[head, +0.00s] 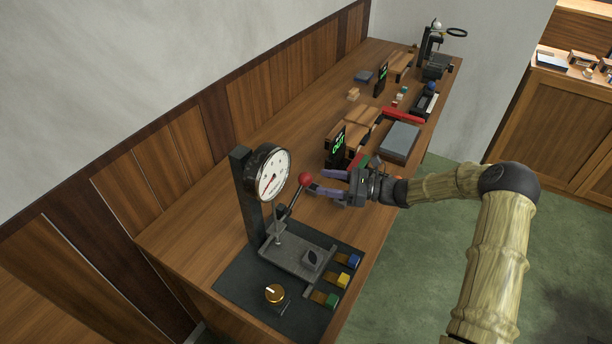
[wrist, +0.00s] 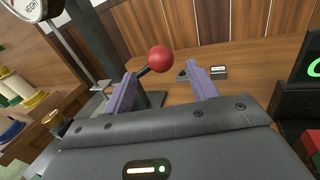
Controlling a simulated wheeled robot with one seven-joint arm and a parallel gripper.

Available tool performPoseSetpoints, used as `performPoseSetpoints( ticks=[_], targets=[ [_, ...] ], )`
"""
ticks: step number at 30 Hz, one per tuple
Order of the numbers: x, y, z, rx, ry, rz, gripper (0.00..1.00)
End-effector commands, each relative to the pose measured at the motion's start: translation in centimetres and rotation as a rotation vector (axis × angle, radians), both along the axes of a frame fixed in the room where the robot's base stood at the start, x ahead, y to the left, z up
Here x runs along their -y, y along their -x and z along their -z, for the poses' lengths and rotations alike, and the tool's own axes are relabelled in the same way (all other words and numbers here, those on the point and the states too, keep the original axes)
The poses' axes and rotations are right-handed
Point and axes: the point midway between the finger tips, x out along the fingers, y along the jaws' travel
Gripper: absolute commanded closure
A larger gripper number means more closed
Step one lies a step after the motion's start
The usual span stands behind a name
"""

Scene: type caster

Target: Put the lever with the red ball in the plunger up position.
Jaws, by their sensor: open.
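The lever's red ball (head: 306,179) is at the upper end of a dark lever rod (head: 293,204) that rises at a slant from the dial gauge stand (head: 246,195). My gripper (head: 328,188) is at the right of the ball, its purple fingers open and pointing toward it. In the wrist view the red ball (wrist: 160,58) shows between and slightly beyond the two open fingertips (wrist: 163,75). I cannot tell whether a finger touches it. The white round dial (head: 273,173) has a red needle. The plunger rod (head: 278,229) stands below the dial over a grey plate.
A dark base mat (head: 240,293) holds a gold knob (head: 275,293) and blue, yellow and green blocks at the front. A green-lit display (head: 337,147), wooden blocks and a grey slab (head: 399,140) stand behind my gripper. Bare tabletop (head: 190,229) lies left of the gauge.

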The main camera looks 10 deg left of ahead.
Motion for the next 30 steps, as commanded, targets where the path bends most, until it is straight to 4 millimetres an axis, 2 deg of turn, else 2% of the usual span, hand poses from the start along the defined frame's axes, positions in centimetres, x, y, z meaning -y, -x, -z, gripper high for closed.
performPoseSetpoints(
  ticks=[3, 10, 15, 22, 23, 30],
  targets=[
    [-2.3, 0.0, -0.2, 0.0, 0.0, -0.003, 0.42],
    [-5.6, -0.1, -0.1, 0.001, 0.0, -0.001, 0.42],
    [-6.5, -0.2, 0.0, 0.001, 0.0, 0.002, 0.42],
    [-6.5, -0.2, 0.0, 0.001, 0.0, 0.003, 0.42],
    [-6.5, -0.2, 0.0, 0.001, 0.0, 0.003, 0.46],
    [-6.5, -0.2, 0.0, 0.001, 0.001, 0.003, 0.93]
  ],
)
